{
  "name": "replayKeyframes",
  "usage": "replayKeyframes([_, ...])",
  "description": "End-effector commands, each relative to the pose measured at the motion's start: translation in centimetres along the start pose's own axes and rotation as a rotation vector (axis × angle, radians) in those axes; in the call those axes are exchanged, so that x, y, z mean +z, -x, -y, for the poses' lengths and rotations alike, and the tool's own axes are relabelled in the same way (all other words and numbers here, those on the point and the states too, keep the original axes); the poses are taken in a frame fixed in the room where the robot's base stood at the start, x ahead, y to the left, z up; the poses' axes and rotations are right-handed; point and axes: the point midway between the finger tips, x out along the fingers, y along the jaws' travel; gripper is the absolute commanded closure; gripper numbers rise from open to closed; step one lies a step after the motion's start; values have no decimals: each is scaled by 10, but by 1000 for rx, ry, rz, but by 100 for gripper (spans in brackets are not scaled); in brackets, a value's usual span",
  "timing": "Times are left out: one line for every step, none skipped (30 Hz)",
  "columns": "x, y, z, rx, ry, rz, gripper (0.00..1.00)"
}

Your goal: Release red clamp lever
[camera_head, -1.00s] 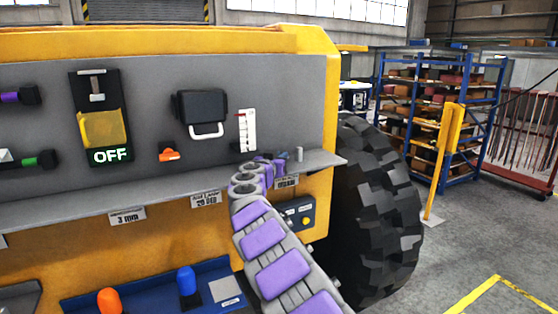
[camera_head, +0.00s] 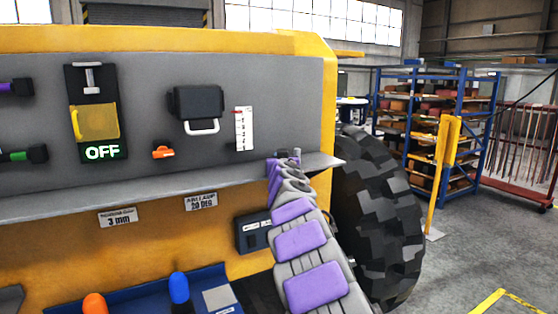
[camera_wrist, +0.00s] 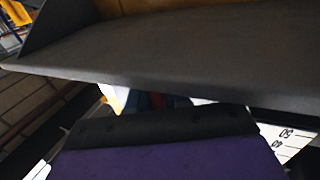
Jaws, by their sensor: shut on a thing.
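My gripper (camera_head: 283,158) is at the right end of the grey shelf, below and right of the white scale. In the head view its fingers are small and partly hidden by my own purple and grey wrist. In the wrist view a dark finger edge and a purple pad fill the lower middle, close under a dark ledge. A small dark red patch, which looks like the red clamp lever (camera_wrist: 155,101), shows just beyond that edge. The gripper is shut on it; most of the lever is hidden. In the head view I cannot make out the lever.
The grey shelf (camera_head: 140,192) runs along the panel. Above it are an orange handle (camera_head: 163,152), a white scale (camera_head: 244,128), a black box with a white handle (camera_head: 199,108) and an OFF switch (camera_head: 95,120). A large tyre (camera_head: 375,220) stands right; open floor lies beyond.

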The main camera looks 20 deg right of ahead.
Motion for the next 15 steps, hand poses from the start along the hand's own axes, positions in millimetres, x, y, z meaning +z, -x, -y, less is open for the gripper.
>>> replayKeyframes([-4, 0, -3, -17, -1, 1, 100])
replayKeyframes([-4, 0, -3, -30, -1, 0, 100])
replayKeyframes([-5, 0, -4, -46, -3, 1, 100])
replayKeyframes([-5, 0, -4, -59, -4, 1, 100])
replayKeyframes([-5, 0, -4, -72, -7, 1, 100])
replayKeyframes([-4, 0, -4, -88, -7, 3, 100])
replayKeyframes([-5, 0, -4, -100, -9, 2, 100])
replayKeyframes([-6, 0, -3, -115, -8, 0, 100])
replayKeyframes([-6, 0, -4, -129, -9, 1, 100])
replayKeyframes([-5, 0, -5, -139, -9, 4, 100])
replayKeyframes([-5, 0, -6, -150, -9, 3, 100])
replayKeyframes([-6, -1, -6, -166, -7, 2, 100])
replayKeyframes([-6, -1, -7, -176, -6, 1, 100])
replayKeyframes([-7, -1, -8, -185, -7, 2, 100])
replayKeyframes([-7, -1, -8, -201, -5, 2, 100])
